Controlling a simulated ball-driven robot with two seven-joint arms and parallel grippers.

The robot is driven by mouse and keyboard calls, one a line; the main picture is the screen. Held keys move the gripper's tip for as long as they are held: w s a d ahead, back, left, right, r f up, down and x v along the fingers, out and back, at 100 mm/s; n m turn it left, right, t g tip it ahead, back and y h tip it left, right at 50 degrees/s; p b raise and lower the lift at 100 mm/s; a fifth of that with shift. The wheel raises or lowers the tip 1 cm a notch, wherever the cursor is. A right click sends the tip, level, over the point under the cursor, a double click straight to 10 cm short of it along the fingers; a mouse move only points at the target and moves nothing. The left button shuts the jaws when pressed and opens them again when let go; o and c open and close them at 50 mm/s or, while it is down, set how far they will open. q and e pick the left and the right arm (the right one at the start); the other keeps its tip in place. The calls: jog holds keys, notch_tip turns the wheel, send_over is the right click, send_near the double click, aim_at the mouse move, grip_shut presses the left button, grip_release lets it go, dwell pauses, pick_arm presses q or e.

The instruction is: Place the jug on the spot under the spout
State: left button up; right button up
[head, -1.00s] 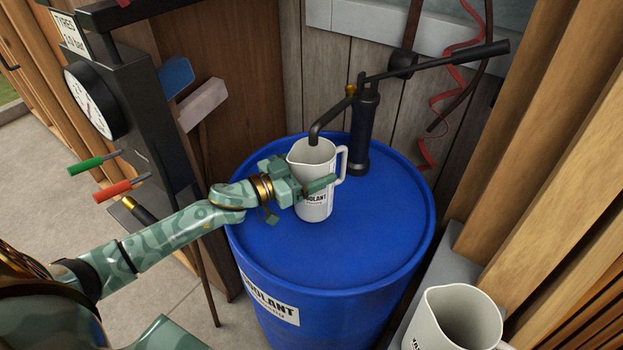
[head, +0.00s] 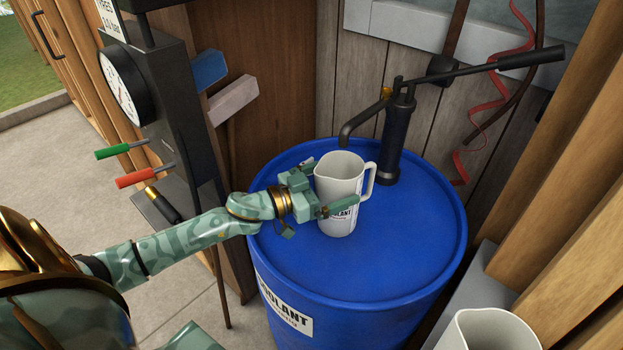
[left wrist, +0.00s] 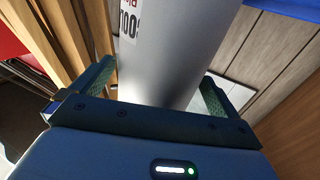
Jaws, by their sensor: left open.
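The spout (head: 360,117) of the black hand pump (head: 393,140) ends just behind and above the jug's rim in the head view. No marked spot shows; the jug may hide it. My left gripper (head: 330,192) is open around the jug's body, one finger on the near side and one behind it. In the left wrist view, the jug (left wrist: 175,50) is between the two fingers, with a gap at the right finger. My right gripper is out of view.
A second white jug (head: 487,332) is at the bottom right, partly cut off. A black gauge post (head: 165,90) with green and red handles stands left of the drum. The pump lever (head: 480,67) reaches right. The drum top right of the jug is clear.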

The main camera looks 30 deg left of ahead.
pick_arm(q)
jog(key=v, duration=1)
jog(key=shift+s+a+p, duration=0.2)
jog(key=shift+s+p, duration=0.05)
jog(key=shift+p, duration=0.2)
dwell(1.6)
